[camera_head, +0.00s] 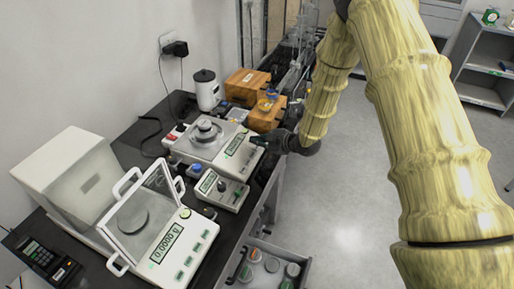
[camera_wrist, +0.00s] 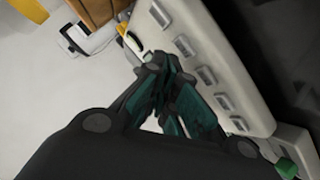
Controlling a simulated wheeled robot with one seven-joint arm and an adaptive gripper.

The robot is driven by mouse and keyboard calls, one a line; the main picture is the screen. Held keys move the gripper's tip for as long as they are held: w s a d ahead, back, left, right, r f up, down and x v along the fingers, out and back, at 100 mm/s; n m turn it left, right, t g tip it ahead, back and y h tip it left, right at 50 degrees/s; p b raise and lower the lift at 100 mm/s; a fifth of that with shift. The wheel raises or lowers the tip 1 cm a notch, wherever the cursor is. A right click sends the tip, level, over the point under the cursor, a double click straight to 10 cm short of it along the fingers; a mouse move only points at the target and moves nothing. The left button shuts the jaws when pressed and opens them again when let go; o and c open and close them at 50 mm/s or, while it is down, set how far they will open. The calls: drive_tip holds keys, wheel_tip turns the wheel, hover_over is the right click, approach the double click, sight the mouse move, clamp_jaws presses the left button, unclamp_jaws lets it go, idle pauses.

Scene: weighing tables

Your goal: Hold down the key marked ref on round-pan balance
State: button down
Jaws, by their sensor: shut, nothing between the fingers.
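The round-pan balance (camera_head: 180,150) is a white body on the dark bench, with a metal weight (camera_head: 206,127) on its round pan and a lit green display (camera_head: 236,144). My gripper (camera_head: 257,139) is at its front right edge, beside the display. In the wrist view the shut, empty fingers (camera_wrist: 158,62) point toward the balance's front panel (camera_wrist: 222,50), close to its row of grey keys (camera_wrist: 183,46). I cannot read the key marks, so I cannot tell which is ref, nor whether the fingertips touch a key.
A draft-shield balance (camera_head: 192,247) reading 0.0000 g stands nearer on the bench. A small box with a display (camera_head: 220,190) sits between the balances. Wooden boxes (camera_head: 247,81) and a white canister (camera_head: 207,91) are behind. An open drawer (camera_head: 240,272) juts out below; the floor at right is clear.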

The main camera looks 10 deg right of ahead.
drive_tip(key=r+p, duration=0.1)
drive_tip(key=r, duration=0.2)
drive_tip(key=d+r+p, duration=0.1)
drive_tip(key=shift+s+d+r+p, duration=0.1)
drive_tip(key=shift+s+r+p, duration=0.2)
drive_tip(key=shift+s+r, duration=0.1)
idle(0.5)
